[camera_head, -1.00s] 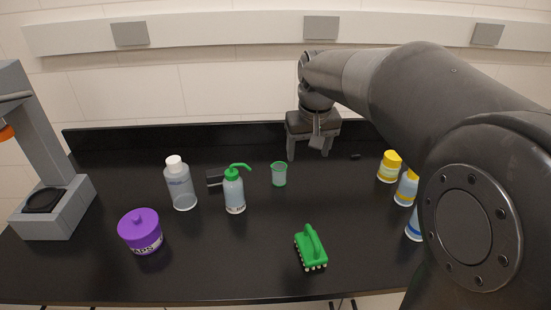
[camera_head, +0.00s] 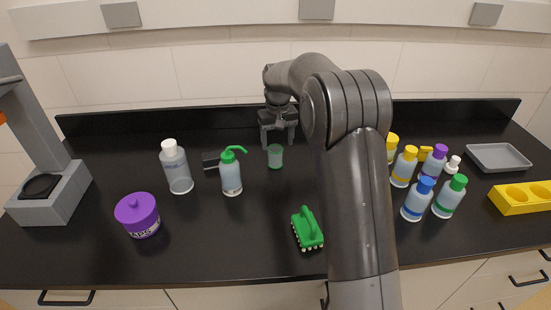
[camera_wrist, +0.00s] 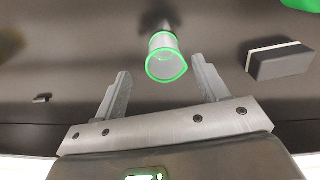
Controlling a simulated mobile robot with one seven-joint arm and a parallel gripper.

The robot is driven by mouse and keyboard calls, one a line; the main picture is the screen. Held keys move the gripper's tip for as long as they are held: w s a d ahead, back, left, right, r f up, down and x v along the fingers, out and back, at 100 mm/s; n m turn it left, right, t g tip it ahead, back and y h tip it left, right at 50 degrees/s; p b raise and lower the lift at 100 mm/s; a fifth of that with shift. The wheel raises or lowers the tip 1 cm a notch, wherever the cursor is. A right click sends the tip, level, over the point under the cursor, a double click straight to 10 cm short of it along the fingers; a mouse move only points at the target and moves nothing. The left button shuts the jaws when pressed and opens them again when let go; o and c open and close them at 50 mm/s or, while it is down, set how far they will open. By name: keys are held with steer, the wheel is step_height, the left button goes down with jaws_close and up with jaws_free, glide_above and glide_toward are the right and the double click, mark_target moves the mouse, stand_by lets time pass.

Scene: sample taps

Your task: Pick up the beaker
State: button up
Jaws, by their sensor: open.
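The beaker (camera_head: 275,157) is a small clear cup with a green rim. It stands upright on the black bench, left of my arm in the head view. In the wrist view the beaker (camera_wrist: 166,60) lies beyond the fingertips, between their lines and a little right of the middle. My gripper (camera_head: 278,142) is open and empty, behind the beaker and close to it in the head view. In the wrist view my gripper (camera_wrist: 160,72) shows both fingers spread, with neither visibly touching the beaker.
A green-capped wash bottle (camera_head: 231,172), a white-capped bottle (camera_head: 176,168) and a dark block (camera_head: 211,160) stand left of the beaker. A green brush (camera_head: 307,230) lies in front. Several capped bottles (camera_head: 417,200) stand to the right. A purple jar (camera_head: 137,215) is front left.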

mark_target(275, 156)
steer(key=f, duration=0.7)
steer(key=shift+w+a+f, duration=0.2)
steer(key=shift+a+f, duration=0.05)
steer(key=shift+a, duration=0.05)
steer(key=c, duration=1)
steer(key=shift+r, duration=0.15)
steer(key=shift+c, duration=0.2)
